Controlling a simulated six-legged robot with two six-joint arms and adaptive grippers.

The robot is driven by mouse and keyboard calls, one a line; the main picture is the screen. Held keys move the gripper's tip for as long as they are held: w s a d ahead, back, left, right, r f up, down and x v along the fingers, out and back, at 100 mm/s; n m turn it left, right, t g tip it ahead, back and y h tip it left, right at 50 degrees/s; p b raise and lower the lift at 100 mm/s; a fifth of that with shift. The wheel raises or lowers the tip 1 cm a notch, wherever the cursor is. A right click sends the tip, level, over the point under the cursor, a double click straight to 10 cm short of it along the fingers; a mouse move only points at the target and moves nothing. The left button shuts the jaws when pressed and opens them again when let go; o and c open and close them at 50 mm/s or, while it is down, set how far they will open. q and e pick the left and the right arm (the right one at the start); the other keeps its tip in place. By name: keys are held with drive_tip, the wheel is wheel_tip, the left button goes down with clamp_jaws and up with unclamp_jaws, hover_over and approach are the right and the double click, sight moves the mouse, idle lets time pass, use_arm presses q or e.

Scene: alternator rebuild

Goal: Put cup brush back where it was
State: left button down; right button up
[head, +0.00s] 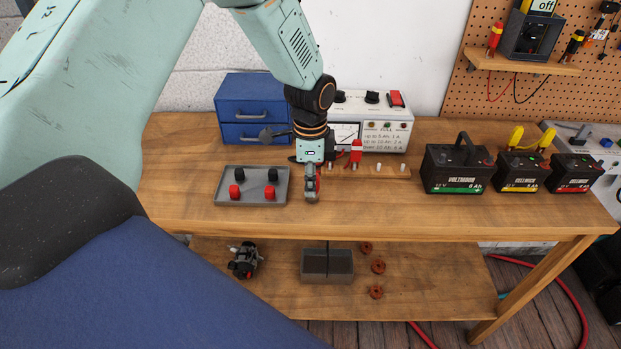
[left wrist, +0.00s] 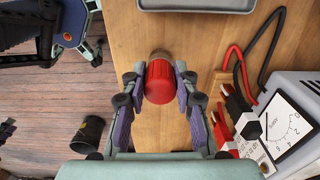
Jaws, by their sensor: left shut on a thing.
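My left gripper (head: 311,184) is shut on the cup brush and holds it over the front of the wooden workbench. In the left wrist view the cup brush (left wrist: 160,83) is a red cylinder with a dull grey-brown end, gripped between the fingers (left wrist: 160,92) of my left gripper. In the head view the fingers hide most of it, and a small grey end shows below them. I cannot tell whether that end touches the bench. My right gripper is not in view.
A grey tray (head: 216,200) with red and black pieces is just left of the gripper. Behind stand a blue drawer box (head: 252,95) and a white meter unit (head: 394,141) with red and black leads. Black batteries (head: 458,168) stand at right. The bench front is clear right of the gripper.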

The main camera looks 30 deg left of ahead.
use_arm(q)
drive_tip(key=shift+w+f, duration=0.1)
drive_tip(key=shift+f, duration=0.15)
drive_tip(key=c, duration=1.2)
unclamp_jaws()
drive_tip(key=shift+w+a+f, duration=0.2)
drive_tip(key=shift+w+a, duration=0.05)
drive_tip(key=shift+w, duration=0.05)
drive_tip(key=shift+o, duration=0.9)
drive_tip(key=shift+s+d, duration=0.1)
drive_tip(key=shift+s+d+r, duration=0.1)
drive_tip(key=shift+s+r, duration=0.15)
drive_tip(key=shift+w+r, duration=0.15)
drive_tip(key=shift+r, duration=0.1)
wheel_tip(320, 180, up, 10)
drive_tip(key=shift+r, duration=0.95)
